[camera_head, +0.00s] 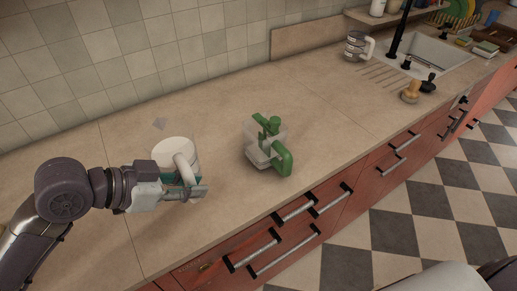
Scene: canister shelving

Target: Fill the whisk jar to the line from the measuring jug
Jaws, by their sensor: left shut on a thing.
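A white-topped jug with a pale handle and a teal lower part, which looks like the measuring jug (178,150), stands upright on the counter at left of centre. My left gripper (194,192) is shut on it at the handle side, near the counter's front. A clear jar with a green top and green handle, which looks like the whisk jar (258,154), stands upright on the counter to the right, apart from the jug. Its fill level and line are too small to tell. My right gripper is not in view.
Another white-handled jug (354,47) stands by the sink (435,57). A wooden-looking tamper-shaped item (411,92) and a dark one (429,82) stand near the sink's front. The counter (330,110) is clear between the green-topped jar and the sink. Drawer handles line the front.

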